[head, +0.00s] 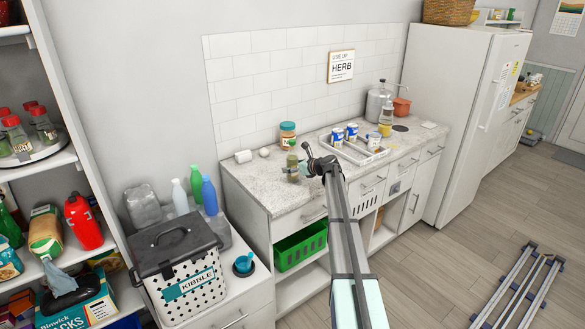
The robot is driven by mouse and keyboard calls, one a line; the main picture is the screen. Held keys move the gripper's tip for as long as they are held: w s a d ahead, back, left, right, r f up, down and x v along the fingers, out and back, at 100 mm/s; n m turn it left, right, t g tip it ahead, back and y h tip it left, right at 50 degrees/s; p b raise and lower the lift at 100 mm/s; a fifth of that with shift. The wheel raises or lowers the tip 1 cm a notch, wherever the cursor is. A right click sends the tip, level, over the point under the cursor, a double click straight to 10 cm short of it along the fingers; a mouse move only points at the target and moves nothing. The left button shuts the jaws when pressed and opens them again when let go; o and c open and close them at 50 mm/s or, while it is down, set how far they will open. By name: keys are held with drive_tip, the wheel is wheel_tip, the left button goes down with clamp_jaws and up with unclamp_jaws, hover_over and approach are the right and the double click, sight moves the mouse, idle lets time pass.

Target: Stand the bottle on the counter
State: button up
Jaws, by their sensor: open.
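A small olive-green bottle (292,160) stands about upright on the grey speckled counter (262,183), near its front left part. My gripper (301,168) is open at the bottle's right side, at the end of my arm, which reaches in from the bottom. The fingers are small here, and I cannot tell whether they touch the bottle. The bottle's lower part is partly hidden by the gripper.
A jar with a teal lid (287,134) stands behind the bottle. A white cylinder (243,156) lies at the counter's back left. A white tray (352,150) with cans is to the right. Green, blue and white bottles (209,195) stand on the lower left cabinet beside a kibble bin (178,268).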

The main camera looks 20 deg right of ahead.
drive_tip(key=b+v, duration=0.3)
drive_tip(key=v, duration=0.9)
drive_tip(key=shift+r, duration=0.15)
drive_tip(key=shift+a, duration=0.1)
